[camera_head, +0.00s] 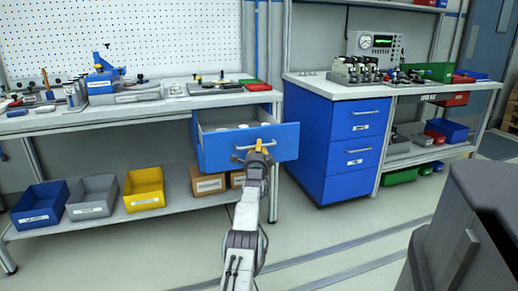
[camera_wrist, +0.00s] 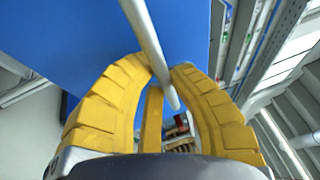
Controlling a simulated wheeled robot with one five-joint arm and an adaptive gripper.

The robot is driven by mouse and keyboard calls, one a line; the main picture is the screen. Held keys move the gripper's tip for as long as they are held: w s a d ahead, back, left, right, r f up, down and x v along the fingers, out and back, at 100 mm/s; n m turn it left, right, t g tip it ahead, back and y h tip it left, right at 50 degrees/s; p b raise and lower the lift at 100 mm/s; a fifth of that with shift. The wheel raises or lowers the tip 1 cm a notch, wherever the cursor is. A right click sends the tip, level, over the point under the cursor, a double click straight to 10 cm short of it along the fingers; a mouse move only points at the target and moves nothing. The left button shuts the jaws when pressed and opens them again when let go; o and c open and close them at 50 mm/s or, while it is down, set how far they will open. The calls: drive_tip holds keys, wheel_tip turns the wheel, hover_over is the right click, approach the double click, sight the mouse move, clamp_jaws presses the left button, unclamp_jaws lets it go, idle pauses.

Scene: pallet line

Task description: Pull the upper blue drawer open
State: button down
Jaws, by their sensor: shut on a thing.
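A blue drawer (camera_head: 286,143) under the left workbench stands pulled out, and its grey inside shows from above. Its pale bar handle (camera_head: 242,147) runs across the front. My gripper (camera_head: 261,148) is at the handle, with its yellow fingers shut on the bar. In the wrist view, the yellow fingers (camera_wrist: 162,72) close around the handle bar (camera_wrist: 146,32), with the blue drawer front (camera_wrist: 85,40) behind it. The fingers hide part of the handle in the head view.
A blue cabinet (camera_head: 318,135) with two closed drawers stands at right. Blue, grey and yellow bins (camera_head: 144,198) and cardboard boxes (camera_head: 208,184) sit on the lower shelf. A dark grey block (camera_head: 480,215) fills the right foreground. The floor (camera_head: 330,235) between is clear.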

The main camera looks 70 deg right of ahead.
drive_tip(key=shift+s+a, duration=0.1)
drive_tip(key=shift+a, duration=0.15)
drive_tip(key=c, duration=1.1)
unclamp_jaws()
